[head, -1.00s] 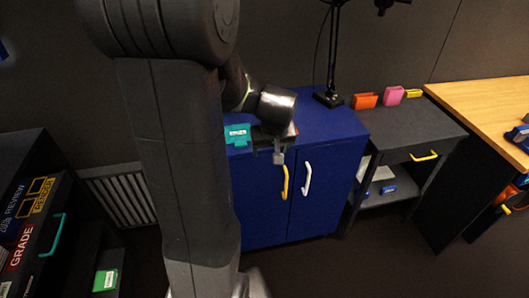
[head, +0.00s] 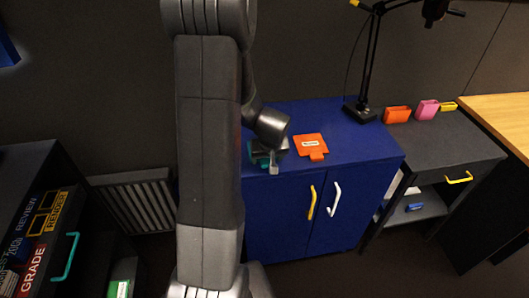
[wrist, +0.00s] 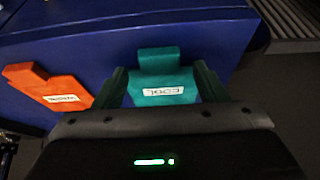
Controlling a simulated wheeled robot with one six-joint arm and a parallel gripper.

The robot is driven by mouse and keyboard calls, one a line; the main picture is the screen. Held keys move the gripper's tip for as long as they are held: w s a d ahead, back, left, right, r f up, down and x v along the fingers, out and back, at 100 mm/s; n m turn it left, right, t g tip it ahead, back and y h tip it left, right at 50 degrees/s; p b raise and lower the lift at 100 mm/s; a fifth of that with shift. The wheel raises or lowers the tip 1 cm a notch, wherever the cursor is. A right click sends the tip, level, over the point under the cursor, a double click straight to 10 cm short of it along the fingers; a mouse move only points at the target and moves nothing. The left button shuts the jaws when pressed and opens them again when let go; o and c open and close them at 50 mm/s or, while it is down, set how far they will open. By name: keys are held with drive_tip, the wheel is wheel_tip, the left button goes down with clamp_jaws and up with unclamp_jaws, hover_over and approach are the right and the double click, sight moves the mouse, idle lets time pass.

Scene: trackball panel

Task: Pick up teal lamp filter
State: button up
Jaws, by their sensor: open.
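The teal lamp filter (wrist: 160,78) lies flat on the blue cabinet top, with a white label that seems to read "COOL" and a tab at one end. In the head view only slivers of it (head: 254,158) show, mostly hidden by my arm and gripper. My gripper (head: 273,163) is low over the cabinet's front left part. In the wrist view my gripper (wrist: 162,85) is open, with one finger on each side of the teal filter. Whether the fingers touch it I cannot tell.
An orange filter (head: 310,145) lies close to the right of the teal one on the blue cabinet (head: 345,140). A black desk lamp (head: 360,112) stands at the back right. A dark side table (head: 450,140) holds orange, pink and yellow items.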

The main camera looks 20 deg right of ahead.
drive_tip(key=shift+w+f, duration=0.2)
drive_tip(key=shift+f, duration=0.15)
drive_tip(key=c, duration=1)
drive_tip(key=shift+r, duration=0.15)
